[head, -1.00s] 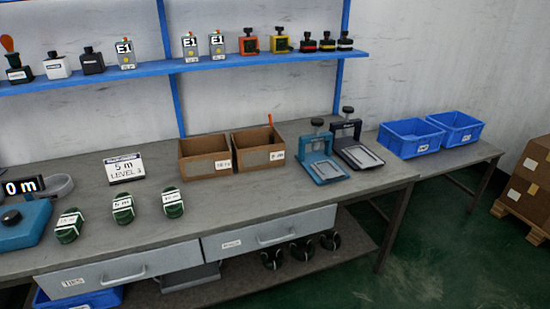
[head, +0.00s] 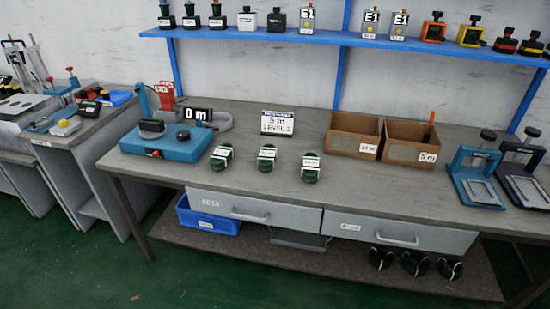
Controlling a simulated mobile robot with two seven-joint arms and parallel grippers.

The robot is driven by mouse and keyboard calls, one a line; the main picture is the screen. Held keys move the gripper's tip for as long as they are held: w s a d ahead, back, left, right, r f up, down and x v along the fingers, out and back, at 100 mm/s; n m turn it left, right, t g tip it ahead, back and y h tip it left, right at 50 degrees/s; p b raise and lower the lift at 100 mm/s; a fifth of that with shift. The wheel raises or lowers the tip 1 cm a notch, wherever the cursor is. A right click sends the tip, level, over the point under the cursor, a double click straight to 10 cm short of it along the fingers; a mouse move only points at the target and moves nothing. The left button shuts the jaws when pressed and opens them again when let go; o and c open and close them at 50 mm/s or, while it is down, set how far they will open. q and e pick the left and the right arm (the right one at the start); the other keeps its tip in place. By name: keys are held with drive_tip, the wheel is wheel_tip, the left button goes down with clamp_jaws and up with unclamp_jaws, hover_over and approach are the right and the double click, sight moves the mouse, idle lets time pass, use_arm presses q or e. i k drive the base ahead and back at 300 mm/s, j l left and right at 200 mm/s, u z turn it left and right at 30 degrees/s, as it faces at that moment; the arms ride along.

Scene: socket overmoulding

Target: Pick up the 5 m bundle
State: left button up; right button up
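Three dark green bundles with white labels lie in a row on the workbench: a left one (head: 218,165), a middle one (head: 266,166) and a right one (head: 310,176). Their labels are too small to read surely now; in the earlier frame the middle label looks like 5 m. A white sign (head: 278,123) reading 5 m, LEVEL 2 or similar stands behind them. Neither of my grippers is in view.
Two brown boxes (head: 355,125) (head: 398,150) stand to the right, then a teal press (head: 465,185). The bench front (head: 385,200) is clear.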

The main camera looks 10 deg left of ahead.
sight(268, 154)
drive_tip(key=i+j+u, duration=0.15)
drive_tip(key=i+j, duration=0.25)
drive_tip(key=j, duration=0.2)
drive_tip(key=i+j+u, duration=0.1)
drive_tip(key=i+j, duration=0.3)
drive_tip(key=j, duration=0.15)
